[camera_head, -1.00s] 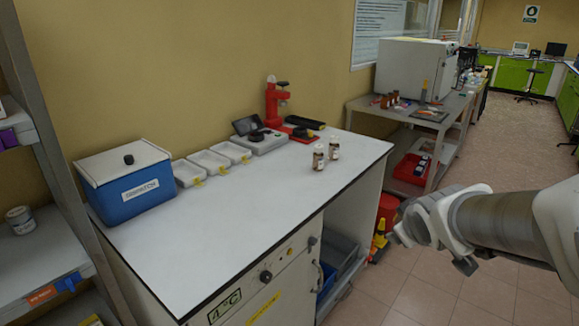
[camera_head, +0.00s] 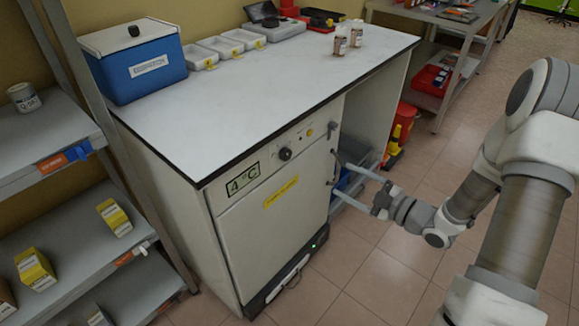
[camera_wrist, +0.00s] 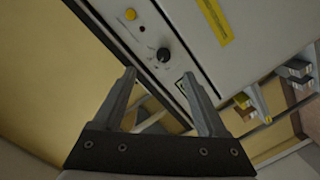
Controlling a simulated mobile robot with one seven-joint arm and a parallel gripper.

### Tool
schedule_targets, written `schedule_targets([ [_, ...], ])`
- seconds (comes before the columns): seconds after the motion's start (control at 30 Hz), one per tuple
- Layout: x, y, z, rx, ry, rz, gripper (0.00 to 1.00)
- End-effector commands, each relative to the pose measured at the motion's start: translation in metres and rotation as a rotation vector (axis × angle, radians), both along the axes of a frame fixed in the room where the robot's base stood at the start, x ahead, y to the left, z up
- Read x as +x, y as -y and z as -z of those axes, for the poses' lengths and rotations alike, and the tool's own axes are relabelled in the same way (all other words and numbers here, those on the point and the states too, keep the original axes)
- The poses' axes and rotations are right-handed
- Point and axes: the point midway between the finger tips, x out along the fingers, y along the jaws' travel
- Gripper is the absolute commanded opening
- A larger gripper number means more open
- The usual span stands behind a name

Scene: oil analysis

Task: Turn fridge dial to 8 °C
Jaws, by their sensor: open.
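The fridge (camera_head: 262,215) is a white under-bench unit with a "4°C" display (camera_head: 243,179) on its front. Its black dial (camera_head: 285,154) sits high on the front panel, right of the display. In the wrist view the dial (camera_wrist: 164,54) shows above and between my fingers, with small marks around it. My gripper (camera_head: 358,189) is to the right of the fridge front, apart from it, its two fingers pointing left. In the wrist view my gripper (camera_wrist: 163,82) is open and empty. The dial's exact setting is too small to read.
A yellow button (camera_head: 309,132) and a door handle (camera_head: 333,165) are right of the dial. The worktop (camera_head: 250,95) overhangs above, with two brown bottles (camera_head: 341,40) and a blue box (camera_head: 140,68). Shelving (camera_head: 60,135) stands left. Floor in front is clear.

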Motion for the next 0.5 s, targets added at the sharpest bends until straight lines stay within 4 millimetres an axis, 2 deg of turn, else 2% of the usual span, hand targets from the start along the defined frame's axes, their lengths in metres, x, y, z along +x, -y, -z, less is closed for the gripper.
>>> schedule_targets([
  [0.03,-0.005,-0.001,0.009,0.033,0.013,-0.017,0.75],
  [0.23,-0.013,-0.006,0.011,0.092,0.047,-0.050,0.75],
  [0.37,-0.005,-0.017,0.011,0.092,0.050,-0.053,0.75],
  [0.5,0.011,-0.038,0.011,0.091,0.051,-0.053,0.75],
])
